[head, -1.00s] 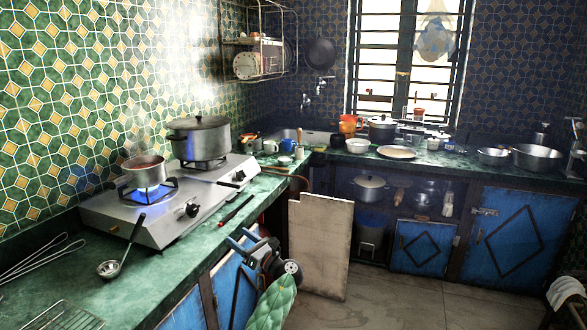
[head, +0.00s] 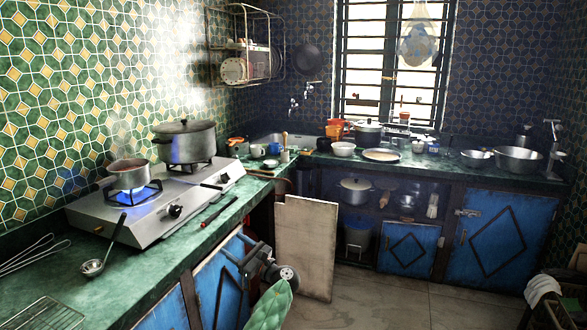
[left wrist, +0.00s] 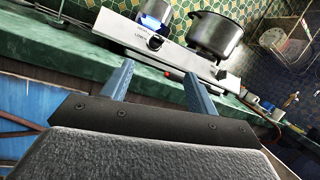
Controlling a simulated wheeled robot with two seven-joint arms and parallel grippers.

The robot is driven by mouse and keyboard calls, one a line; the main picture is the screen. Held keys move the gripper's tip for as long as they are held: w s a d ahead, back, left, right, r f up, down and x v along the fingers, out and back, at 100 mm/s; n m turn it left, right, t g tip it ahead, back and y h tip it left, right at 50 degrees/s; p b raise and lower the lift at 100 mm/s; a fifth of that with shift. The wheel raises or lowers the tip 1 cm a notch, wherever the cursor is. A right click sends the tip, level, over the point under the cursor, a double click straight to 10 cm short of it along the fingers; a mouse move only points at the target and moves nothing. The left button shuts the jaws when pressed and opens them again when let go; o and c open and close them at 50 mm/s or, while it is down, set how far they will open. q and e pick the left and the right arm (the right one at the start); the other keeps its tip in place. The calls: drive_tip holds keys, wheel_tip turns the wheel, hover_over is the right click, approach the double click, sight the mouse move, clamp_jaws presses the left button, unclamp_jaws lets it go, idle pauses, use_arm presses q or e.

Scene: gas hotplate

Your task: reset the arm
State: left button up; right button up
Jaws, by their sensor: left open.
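My left gripper (head: 237,247) is open and empty in front of the green counter's front edge, by the blue cabinet doors. In the left wrist view its two blue-grey fingers (left wrist: 159,70) stand apart with nothing between them. They point toward the counter edge and the gas hotplate (head: 160,205), which also shows in that view (left wrist: 150,42). My right gripper is not in view.
A steaming small pot (head: 128,173) sits over a blue flame; a large lidded pot (head: 185,142) stands on the rear burner. A ladle (head: 94,266) lies on the counter (head: 150,272). A pale board (head: 305,245) leans beside my arm. Floor (head: 385,300) is open to the right.

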use_arm(q)
drive_tip(key=s+d+f+n+g+h+p, duration=0.1)
drive_tip(key=s+d+n+h, duration=0.2)
drive_tip(key=s+n+h, duration=0.6)
drive_tip(key=s+d+f+n+g+h, duration=0.1)
drive_tip(key=s+d+f+n+h, duration=0.1)
drive_tip(key=s+n+h, duration=0.7)
drive_tip(key=s+f+g+p, duration=0.1)
drive_tip(key=s+f, duration=0.5)
drive_tip(key=s, duration=0.7)
drive_tip(key=s+f+g+h+p, duration=0.1)
drive_tip(key=s+f+g, duration=0.2)
drive_tip(key=s, duration=1.1)
drive_tip(key=s+a+f+n+g+h+p, duration=0.1)
drive_tip(key=s+f+g+p, duration=0.1)
drive_tip(key=s+f, duration=0.6)
drive_tip(key=s, duration=0.6)
drive_tip(key=shift+s+f, duration=0.15)
drive_tip(key=shift+f, duration=0.25)
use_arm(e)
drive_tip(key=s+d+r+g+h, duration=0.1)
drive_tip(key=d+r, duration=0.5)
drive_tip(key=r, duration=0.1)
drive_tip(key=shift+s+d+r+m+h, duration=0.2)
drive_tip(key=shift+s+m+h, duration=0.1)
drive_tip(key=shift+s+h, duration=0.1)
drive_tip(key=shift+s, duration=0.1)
